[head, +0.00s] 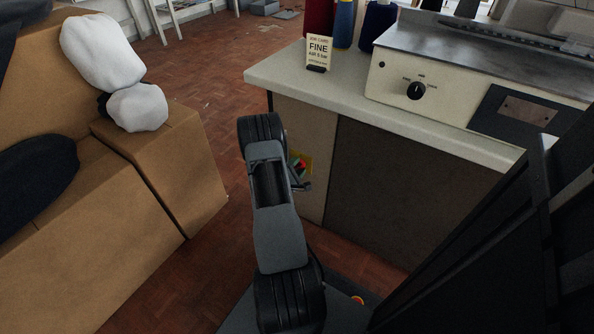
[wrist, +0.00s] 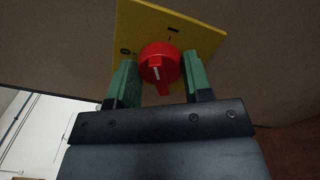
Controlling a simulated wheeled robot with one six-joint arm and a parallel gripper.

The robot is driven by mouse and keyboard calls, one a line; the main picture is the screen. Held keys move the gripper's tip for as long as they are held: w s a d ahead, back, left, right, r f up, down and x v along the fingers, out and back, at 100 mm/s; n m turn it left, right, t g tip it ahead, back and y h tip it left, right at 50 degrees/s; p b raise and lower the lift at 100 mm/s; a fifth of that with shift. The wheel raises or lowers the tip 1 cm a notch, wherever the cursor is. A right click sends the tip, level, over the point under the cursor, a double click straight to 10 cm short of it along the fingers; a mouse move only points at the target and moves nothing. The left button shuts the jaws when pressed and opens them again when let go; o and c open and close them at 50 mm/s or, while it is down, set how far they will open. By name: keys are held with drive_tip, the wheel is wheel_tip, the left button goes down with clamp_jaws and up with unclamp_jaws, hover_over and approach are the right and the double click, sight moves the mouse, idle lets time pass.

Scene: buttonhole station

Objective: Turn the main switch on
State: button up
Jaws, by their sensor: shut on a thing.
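The main switch is a red rotary knob (wrist: 160,65) on a yellow plate (wrist: 205,38) in the wrist view. The plate carries a "0" mark at its left and an "I" mark above the knob. In the head view the yellow plate (head: 307,157) shows on the cabinet's side, partly hidden by my arm.
The cabinet (head: 400,190) carries a pale worktop with a cream machine (head: 455,90), its black dial (head: 416,91), a "FINE" sign (head: 319,52) and thread cones. Cardboard boxes (head: 165,160) with white bundles stand at the left. Brick-coloured floor lies open between them.

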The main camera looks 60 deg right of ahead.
drive_tip(key=m+b, duration=0.2)
drive_tip(key=m, duration=0.2)
drive_tip(key=shift+f, duration=0.15)
drive_tip(key=shift+m+b, duration=0.75)
drive_tip(key=shift+m, duration=0.05)
drive_tip(key=o, duration=0.9)
drive_tip(key=a+p, duration=0.3)
drive_tip(key=a, duration=1)
drive_tip(key=shift+a, duration=0.4)
